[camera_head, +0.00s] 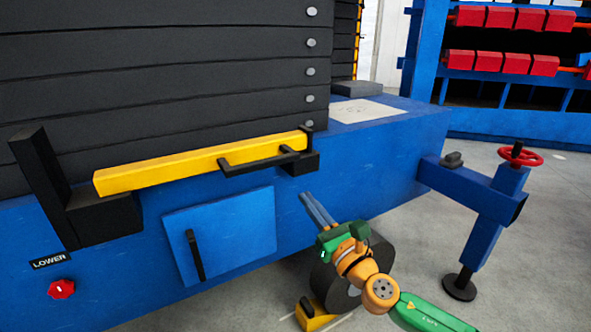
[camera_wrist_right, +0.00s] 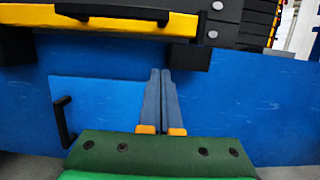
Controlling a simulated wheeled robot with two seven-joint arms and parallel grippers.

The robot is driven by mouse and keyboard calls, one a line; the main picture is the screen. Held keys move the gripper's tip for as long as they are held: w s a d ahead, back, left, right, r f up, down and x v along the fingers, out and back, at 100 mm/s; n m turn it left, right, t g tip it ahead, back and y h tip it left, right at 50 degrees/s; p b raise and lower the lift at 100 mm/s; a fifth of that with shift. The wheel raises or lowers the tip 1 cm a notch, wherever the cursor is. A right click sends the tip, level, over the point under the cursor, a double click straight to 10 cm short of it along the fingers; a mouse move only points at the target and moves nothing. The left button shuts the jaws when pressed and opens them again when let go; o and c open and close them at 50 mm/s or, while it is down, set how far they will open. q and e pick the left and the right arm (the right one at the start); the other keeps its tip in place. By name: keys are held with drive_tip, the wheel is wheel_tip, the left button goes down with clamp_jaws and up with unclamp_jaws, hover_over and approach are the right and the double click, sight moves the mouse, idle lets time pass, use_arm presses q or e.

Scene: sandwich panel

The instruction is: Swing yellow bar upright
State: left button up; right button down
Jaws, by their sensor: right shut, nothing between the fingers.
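The yellow bar (camera_head: 190,167) lies nearly level along the front of the blue machine, across two black brackets. Its left end rests by the tall black bracket (camera_head: 104,217) and its right end by the small black bracket (camera_head: 303,162). A black handle (camera_head: 258,164) is fixed to the bar near its right end. My right gripper (camera_head: 318,210) is shut and empty, below the right bracket and apart from the bar. In the right wrist view its fingers (camera_wrist_right: 162,100) are together, below the yellow bar (camera_wrist_right: 115,18) and its handle (camera_wrist_right: 110,13). My left gripper is not in view.
A blue panel door (camera_head: 230,235) with a black handle is below the bar. A red knob (camera_head: 61,289) sits under the LOWER label. A blue outrigger leg (camera_head: 480,225) with a red handwheel (camera_head: 520,154) stands at right. A black wheel (camera_head: 340,285) is behind my right arm.

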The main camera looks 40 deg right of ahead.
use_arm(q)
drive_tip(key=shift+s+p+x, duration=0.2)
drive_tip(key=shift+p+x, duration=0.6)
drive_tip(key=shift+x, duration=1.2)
use_arm(e)
drive_tip(key=shift+w+d+r, duration=0.15)
drive_tip(key=shift+w+r, duration=1.2)
drive_tip(key=shift+w, duration=0.1)
drive_tip(key=shift+w+d+r, duration=0.1)
drive_tip(key=shift+w+r, duration=1.25)
drive_tip(key=shift+w, duration=0.05)
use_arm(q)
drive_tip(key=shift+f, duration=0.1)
